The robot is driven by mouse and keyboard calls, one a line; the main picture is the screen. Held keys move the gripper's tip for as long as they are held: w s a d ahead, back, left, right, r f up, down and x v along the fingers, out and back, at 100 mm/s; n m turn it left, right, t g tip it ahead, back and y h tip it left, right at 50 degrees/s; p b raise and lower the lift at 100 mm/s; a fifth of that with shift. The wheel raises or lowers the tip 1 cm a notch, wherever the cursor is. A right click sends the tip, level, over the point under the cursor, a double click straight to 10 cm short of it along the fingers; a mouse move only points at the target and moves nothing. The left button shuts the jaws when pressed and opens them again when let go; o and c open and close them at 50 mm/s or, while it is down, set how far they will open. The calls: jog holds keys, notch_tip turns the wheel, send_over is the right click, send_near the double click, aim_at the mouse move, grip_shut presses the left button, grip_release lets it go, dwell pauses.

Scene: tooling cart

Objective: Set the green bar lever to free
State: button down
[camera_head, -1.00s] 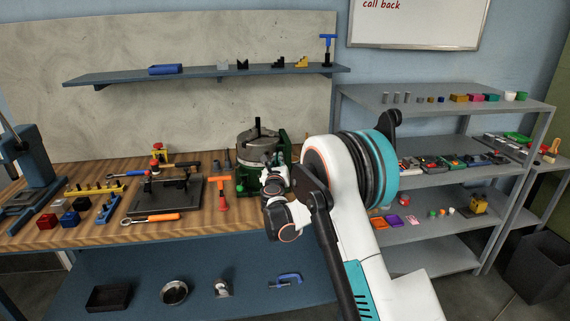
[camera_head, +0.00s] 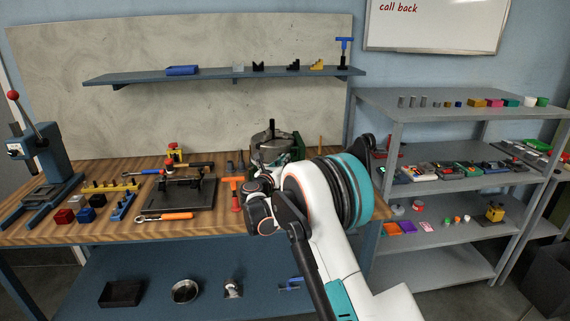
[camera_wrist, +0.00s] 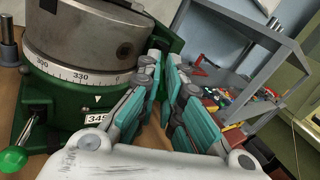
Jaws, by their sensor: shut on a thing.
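A round grey steel turntable (camera_wrist: 75,35) with a degree scale sits on a green base (camera_wrist: 65,118) in the wrist view; in the head view the turntable (camera_head: 270,146) stands at the bench's right end, partly behind my arm. In the head view my arm hides the gripper.
A grey shelf unit (camera_head: 440,180) with small parts stands right of the bench. An orange T-handled tool (camera_head: 235,192) and a black plate fixture (camera_head: 180,194) are on the bench (camera_head: 100,231), left of the turntable. A blue press (camera_head: 45,160) stands at far left.

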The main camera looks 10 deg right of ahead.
jog(key=c, duration=1.8)
grip_release()
jog(key=shift+a, duration=0.1)
jog(key=shift+o, duration=0.4)
jog(key=shift+o, duration=0.2)
jog(key=shift+w, duration=0.1)
jog(key=v, duration=1.2)
jog(key=shift+f, duration=0.15)
